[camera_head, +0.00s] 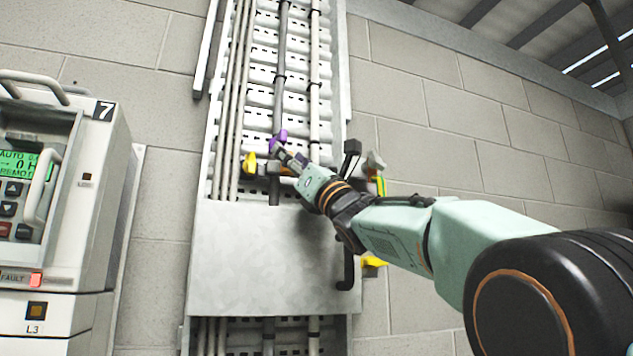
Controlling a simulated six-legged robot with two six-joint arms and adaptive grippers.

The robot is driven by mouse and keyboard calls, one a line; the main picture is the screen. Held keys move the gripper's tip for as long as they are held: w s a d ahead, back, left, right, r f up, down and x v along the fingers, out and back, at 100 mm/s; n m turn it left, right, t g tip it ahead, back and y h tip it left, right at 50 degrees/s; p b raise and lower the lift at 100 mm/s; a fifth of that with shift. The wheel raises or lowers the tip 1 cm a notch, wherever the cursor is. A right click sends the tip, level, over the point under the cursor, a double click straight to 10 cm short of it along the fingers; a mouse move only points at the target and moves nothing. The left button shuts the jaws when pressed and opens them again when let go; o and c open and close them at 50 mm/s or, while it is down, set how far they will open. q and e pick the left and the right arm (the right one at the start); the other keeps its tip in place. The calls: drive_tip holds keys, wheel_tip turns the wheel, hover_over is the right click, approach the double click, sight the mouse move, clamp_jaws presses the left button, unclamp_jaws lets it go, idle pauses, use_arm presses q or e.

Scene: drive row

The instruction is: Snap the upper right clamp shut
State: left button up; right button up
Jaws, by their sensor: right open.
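At the right edge of the metal plate (245,260), near its top, a black lever with a block-shaped end (351,147) sticks up and out; it appears to be the upper right clamp's handle. My right arm hides its lower part, so I cannot tell how the clamp sits. My right gripper (278,141) is open, with purple fingertips, in front of the cable tray to the left of that lever and apart from it. I see nothing between its fingers. My left gripper is out of view.
A yellow piece (249,162) shows left of my gripper. A lower black handle (347,270) with a yellow part (373,262) hangs at the plate's right edge. A grey knob (375,162) sits right of the upper lever. A drive cabinet (95,215) stands left.

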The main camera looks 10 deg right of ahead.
drive_tip(key=shift+v, duration=1.75)
drive_tip(key=v, duration=0.7)
drive_tip(key=shift+s+d, duration=0.2)
drive_tip(key=shift+s, duration=0.05)
drive_tip(key=shift+f, duration=0.1)
drive_tip(key=shift+s, duration=0.1)
drive_tip(key=shift+f, duration=0.1)
